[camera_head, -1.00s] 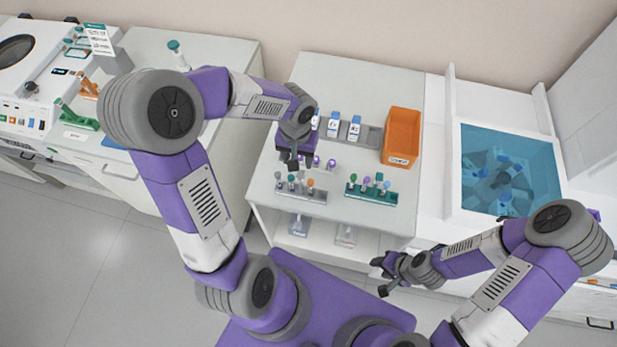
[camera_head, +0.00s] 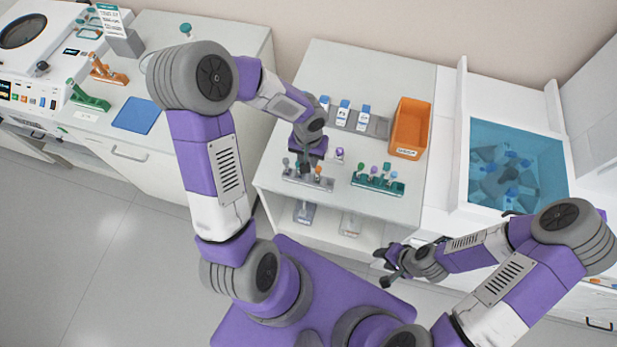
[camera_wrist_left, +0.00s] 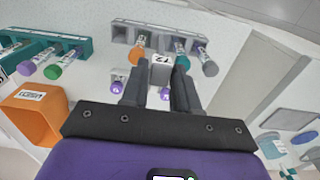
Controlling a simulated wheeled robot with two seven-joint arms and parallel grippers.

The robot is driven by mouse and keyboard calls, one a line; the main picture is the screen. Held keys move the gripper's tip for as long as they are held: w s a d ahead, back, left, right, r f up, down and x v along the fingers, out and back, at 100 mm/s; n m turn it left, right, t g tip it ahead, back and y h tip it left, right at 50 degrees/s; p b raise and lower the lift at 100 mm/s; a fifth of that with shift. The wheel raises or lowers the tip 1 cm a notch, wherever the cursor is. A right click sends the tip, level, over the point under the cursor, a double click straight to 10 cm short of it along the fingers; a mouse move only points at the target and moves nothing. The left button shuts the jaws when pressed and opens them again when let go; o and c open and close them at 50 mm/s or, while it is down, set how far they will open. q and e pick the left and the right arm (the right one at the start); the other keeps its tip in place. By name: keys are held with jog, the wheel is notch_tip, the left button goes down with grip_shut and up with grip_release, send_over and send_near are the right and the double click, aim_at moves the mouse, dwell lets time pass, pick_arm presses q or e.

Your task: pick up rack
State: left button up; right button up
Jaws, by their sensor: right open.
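A grey rack (camera_head: 321,186) holding several capped tubes lies at the front of the white worktop; it also shows in the left wrist view (camera_wrist_left: 165,33). My left gripper (camera_head: 305,168) is over this rack and hides part of it. In the left wrist view its fingers (camera_wrist_left: 161,65) are apart, with a pale numbered block between them; contact cannot be told. A green rack (camera_head: 364,184) with several tubes stands to the right of the grey one. My right gripper (camera_head: 388,268) is open and empty, in front of the worktop's right side.
An orange bin (camera_head: 411,128) and a grey holder with white-and-blue bottles (camera_head: 363,116) stand behind the racks. A purple-capped tube (camera_head: 339,154) is just behind the grey rack. A blue-tinted basin (camera_head: 518,165) is at right. A blue mat (camera_head: 137,115) lies on the left counter.

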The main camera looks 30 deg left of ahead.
pick_arm(q)
grip_shut()
jog(key=shift+r, duration=0.1)
